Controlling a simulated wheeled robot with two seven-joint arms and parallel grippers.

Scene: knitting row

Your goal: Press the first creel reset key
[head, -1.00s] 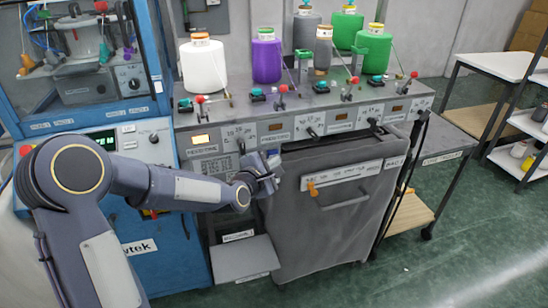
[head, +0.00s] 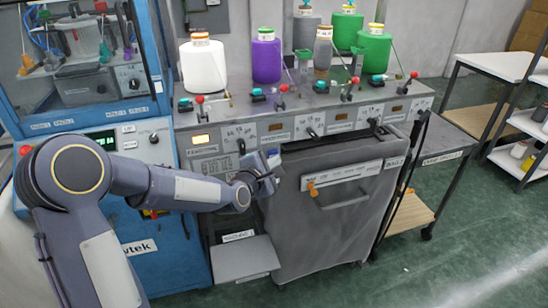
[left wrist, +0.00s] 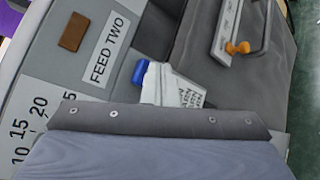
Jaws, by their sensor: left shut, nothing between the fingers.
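The creel machine's grey front panel (head: 300,122) runs under the yarn cones, with a row of scales, labels and small lamps. Teal-topped keys stand along the shelf, the leftmost (head: 185,103) below the white cone (head: 203,66); I cannot read which is the reset key. My left gripper (head: 273,160) is shut and empty, in front of the panel below the second feed section. Its blue tip (left wrist: 140,72) shows in the left wrist view near the "FEED TWO" label (left wrist: 109,52). My right gripper is out of view.
Red-ball levers (head: 200,100) stand beside the keys. A purple cone (head: 266,60) and green cones (head: 373,50) stand behind. A grey bin with an orange latch (head: 313,190) fills the space below the panel. The blue cabinet (head: 150,130) is at left. Open floor lies right.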

